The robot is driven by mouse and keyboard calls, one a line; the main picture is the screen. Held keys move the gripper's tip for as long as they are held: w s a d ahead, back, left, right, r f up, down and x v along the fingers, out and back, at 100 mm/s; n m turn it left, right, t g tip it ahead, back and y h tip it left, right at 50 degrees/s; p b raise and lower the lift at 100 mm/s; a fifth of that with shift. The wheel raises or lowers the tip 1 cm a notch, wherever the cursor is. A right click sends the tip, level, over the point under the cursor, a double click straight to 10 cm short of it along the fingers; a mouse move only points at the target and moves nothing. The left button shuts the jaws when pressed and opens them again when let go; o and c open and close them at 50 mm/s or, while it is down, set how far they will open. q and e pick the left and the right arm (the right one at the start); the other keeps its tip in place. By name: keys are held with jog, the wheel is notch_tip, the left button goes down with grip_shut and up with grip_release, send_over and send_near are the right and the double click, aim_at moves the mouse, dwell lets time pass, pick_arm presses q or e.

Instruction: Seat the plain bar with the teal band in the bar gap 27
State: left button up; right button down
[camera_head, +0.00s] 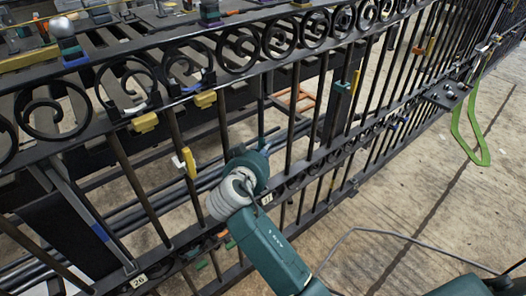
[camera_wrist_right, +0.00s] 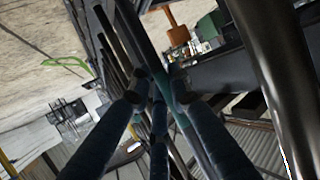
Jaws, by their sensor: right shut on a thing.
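My right gripper (camera_head: 260,152) reaches up from the bottom of the head view to the black gate. It is shut on a dark upright bar (camera_head: 262,98), with a little teal showing just above the fingers. The number plate that reads like 27 (camera_head: 267,198) is on the lower rail, just right of my wrist. The bar's lower end and the gap there are hidden behind my gripper. My left gripper is not in view.
Scrollwork runs along the upper rail (camera_head: 180,40). Plate 26 (camera_head: 138,280) is on the lower rail at left. Yellow pieces (camera_head: 205,98) hang on the gate. A green loop (camera_head: 470,145) hangs at right. A grey cable (camera_head: 400,237) crosses the open floor in front.

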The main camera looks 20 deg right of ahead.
jog(key=c, duration=1.5)
grip_release()
jog(key=shift+f, duration=0.2)
jog(key=shift+c, duration=0.2)
jog(key=shift+f, duration=0.1)
